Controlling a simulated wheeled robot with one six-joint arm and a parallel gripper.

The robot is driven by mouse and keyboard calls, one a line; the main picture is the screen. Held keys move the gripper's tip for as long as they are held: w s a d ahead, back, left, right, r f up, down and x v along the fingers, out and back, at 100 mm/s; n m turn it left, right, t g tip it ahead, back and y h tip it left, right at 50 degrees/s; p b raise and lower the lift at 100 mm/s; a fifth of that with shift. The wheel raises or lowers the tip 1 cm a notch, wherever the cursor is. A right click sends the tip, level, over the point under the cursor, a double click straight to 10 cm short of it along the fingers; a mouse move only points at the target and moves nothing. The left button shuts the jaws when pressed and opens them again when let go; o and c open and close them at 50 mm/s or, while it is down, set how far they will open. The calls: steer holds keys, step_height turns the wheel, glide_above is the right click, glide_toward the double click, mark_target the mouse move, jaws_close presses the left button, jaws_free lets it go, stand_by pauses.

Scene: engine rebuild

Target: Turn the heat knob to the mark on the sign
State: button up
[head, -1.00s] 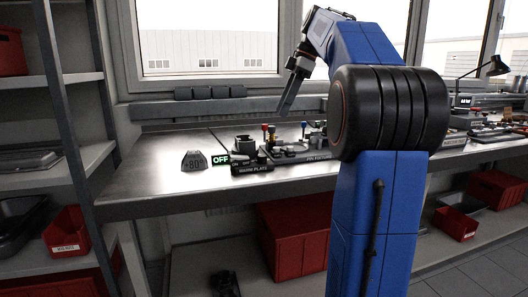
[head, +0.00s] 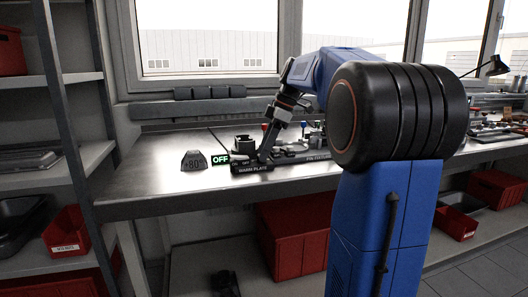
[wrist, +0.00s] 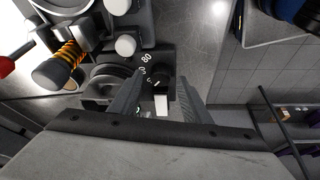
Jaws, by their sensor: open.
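The warm plate unit (head: 250,169) stands near the bench's front edge, with a lit green OFF display (head: 221,160) at its left. A dark sign (head: 194,160) beside it seems to read 80. My gripper (head: 263,158) points down at the unit's front. In the wrist view, my gripper (wrist: 158,102) is open, its fingers on either side of the dark heat knob (wrist: 160,86). A white bar shows at the knob; white dial marks, including 80, lie beyond it. Whether the fingers touch the knob I cannot tell.
A round dark holder (head: 243,144) stands behind the unit, and a fixture with coloured knobs lies to its right. The bench top (head: 145,180) is clear at the left. In the wrist view, an orange spring part (wrist: 62,65) lies left of my fingers.

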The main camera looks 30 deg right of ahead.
steer(key=shift+a+f, duration=0.1)
steer(key=shift+f, duration=0.25)
steer(key=shift+w, duration=0.1)
steer(key=c, duration=1)
steer(key=shift+c, duration=0.2)
